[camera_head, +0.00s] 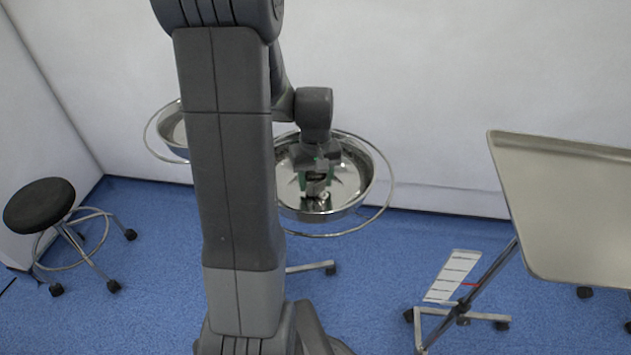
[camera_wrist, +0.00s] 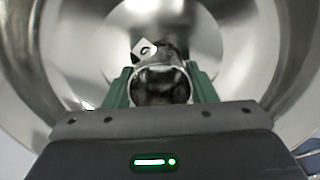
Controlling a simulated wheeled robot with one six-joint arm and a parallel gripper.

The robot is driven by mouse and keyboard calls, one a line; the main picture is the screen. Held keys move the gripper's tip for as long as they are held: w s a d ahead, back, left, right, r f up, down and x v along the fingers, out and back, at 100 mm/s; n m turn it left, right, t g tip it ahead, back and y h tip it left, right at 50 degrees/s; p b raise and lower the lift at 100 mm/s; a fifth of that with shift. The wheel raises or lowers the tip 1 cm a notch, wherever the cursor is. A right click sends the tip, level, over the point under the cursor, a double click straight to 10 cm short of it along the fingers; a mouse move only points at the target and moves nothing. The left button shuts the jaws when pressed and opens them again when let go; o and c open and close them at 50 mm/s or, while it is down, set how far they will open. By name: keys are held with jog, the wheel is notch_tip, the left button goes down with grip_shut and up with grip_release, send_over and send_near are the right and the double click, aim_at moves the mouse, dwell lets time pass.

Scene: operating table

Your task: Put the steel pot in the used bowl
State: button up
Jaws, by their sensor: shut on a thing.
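My gripper (camera_head: 318,186) is at the right-hand steel bowl (camera_head: 358,165), which sits in a ring stand, and points down into it. In the wrist view, the green fingers of my gripper (camera_wrist: 160,88) are shut on the steel pot (camera_wrist: 160,70), a small shiny round vessel with a dark inside. The pot also shows below the fingers in the head view (camera_head: 316,190), over the bowl's inside. Whether it touches the bowl floor I cannot tell. A white tag with a dark mark (camera_wrist: 145,49) shows just beyond the pot.
A second steel bowl (camera_head: 172,128) in a ring stand is at the left, partly hidden behind my arm. A steel tray table (camera_head: 570,210) stands at the right. A black stool (camera_head: 40,205) is at the far left.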

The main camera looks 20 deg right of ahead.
jog(key=shift+f, duration=0.25)
jog(key=shift+f, duration=0.1)
jog(key=o, duration=1)
notch_tip(320, 180, up, 12)
jog(key=shift+r+p, duration=0.1)
jog(key=shift+p, duration=0.9)
